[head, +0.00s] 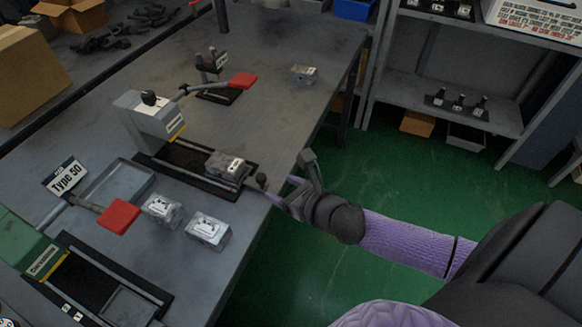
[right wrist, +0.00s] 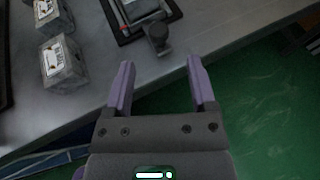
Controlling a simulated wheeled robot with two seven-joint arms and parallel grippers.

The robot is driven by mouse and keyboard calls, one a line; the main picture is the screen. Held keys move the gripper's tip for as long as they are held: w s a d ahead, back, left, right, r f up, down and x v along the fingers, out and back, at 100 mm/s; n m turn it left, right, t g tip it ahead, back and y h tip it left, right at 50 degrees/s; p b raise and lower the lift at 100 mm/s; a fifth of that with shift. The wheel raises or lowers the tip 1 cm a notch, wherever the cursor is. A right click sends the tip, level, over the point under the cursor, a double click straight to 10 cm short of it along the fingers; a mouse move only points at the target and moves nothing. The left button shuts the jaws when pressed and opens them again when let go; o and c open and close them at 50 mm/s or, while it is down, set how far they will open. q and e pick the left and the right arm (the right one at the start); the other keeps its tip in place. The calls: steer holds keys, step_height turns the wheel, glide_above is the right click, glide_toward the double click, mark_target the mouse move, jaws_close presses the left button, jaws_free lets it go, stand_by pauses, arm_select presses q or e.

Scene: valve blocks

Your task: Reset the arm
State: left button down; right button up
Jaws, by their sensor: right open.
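My right gripper (head: 286,188) is open and empty at the table's right edge in the head view. In the right wrist view its two purple fingers (right wrist: 160,85) stand wide apart over the table edge and the green floor. My left gripper is in neither view.
Two silver valve blocks (head: 163,209) (head: 208,230) stand on the grey table (head: 290,120), left of the gripper. Another block (head: 303,73) is at the back. Red-handled levers (head: 119,215) (head: 242,80) stick out over the table. Green floor (head: 400,170) right of the table is clear.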

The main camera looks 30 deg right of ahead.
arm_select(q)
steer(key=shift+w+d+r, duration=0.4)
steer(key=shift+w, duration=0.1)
arm_select(e)
steer(key=v, duration=0.3)
steer(key=shift+s, duration=0.1)
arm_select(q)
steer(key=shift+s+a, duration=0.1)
arm_select(e)
steer(key=s+d+f+m+g+h, duration=0.25)
steer(key=s+f+m, duration=0.25)
steer(key=f+m, duration=0.4)
steer(key=s+d+f+m+g+h, duration=0.1)
steer(key=s+d+f+m+g, duration=0.15)
steer(key=s+f+m, duration=0.45)
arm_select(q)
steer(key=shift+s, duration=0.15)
arm_select(e)
steer(key=s+a+f+m+g, duration=0.4)
steer(key=s+f+m, duration=0.2)
steer(key=s+m, duration=0.3)
steer(key=s+a+f+m+g, duration=0.3)
steer(key=s+f+m, duration=0.4)
steer(key=s+m, duration=0.3)
steer(key=shift+s+a+f+m+g+y, duration=0.35)
steer(key=shift+s+a+g, duration=0.1)
steer(key=shift+s, duration=0.35)
